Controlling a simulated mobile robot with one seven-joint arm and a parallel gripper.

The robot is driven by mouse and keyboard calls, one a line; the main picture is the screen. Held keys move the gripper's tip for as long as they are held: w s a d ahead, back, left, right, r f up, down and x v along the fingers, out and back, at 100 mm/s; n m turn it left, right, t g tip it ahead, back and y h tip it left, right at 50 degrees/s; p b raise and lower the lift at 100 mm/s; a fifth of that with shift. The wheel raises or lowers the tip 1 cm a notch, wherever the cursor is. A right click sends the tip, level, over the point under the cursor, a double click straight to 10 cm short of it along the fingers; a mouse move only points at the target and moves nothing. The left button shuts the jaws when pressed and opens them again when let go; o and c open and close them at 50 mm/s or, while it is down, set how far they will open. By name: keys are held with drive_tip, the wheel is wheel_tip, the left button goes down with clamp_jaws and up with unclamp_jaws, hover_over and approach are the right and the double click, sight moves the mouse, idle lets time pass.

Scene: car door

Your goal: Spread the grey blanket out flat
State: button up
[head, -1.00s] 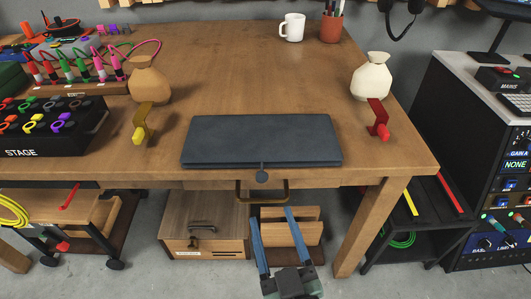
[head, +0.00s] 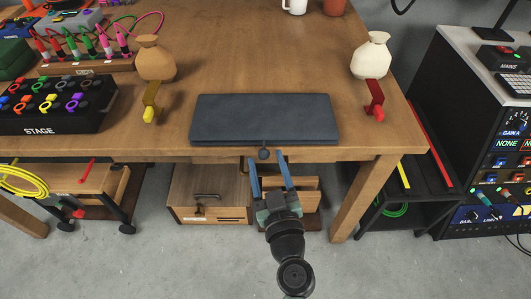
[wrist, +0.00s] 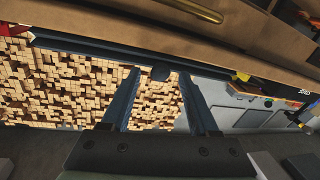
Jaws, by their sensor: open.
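The grey blanket (head: 265,119) lies as a folded dark rectangle near the front edge of the wooden table. A small round dark tab (head: 264,154) hangs from the middle of its front edge, over the table's edge. My gripper (head: 269,158) is open and empty, its two blue fingers pointing up at the table edge around the tab's place in the picture. In the wrist view the fingers (wrist: 163,82) stand apart, with the dark tab (wrist: 160,74) showing between their tips. I cannot tell whether they touch it.
The wooden table (head: 270,70) is clear behind the blanket. Wooden boxes (head: 209,192) sit below.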

drive_tip(key=shift+w+a, duration=0.15)
drive_tip(key=shift+w, duration=0.8)
clamp_jaws()
idle(0.8)
